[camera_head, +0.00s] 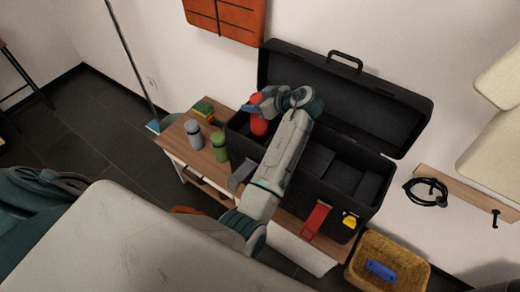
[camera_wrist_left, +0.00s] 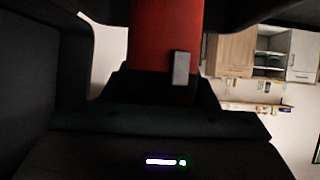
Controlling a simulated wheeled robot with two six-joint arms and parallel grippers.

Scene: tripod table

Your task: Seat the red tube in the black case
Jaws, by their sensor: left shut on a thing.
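The black case (camera_head: 345,106) stands open on the wooden table, with its lid raised against the wall. The red tube (camera_head: 258,126) is at the left end of the case opening in the head view. My left gripper (camera_head: 262,106) is shut on the tube's upper part. I cannot tell whether the tube's lower end touches the case floor. In the left wrist view the red tube (camera_wrist_left: 165,38) sits between the dark fingers, with a small grey piece on it. My left forearm hides part of the case's interior. My right gripper is not in view.
A wicker basket (camera_head: 402,250) with a blue item is at lower right.

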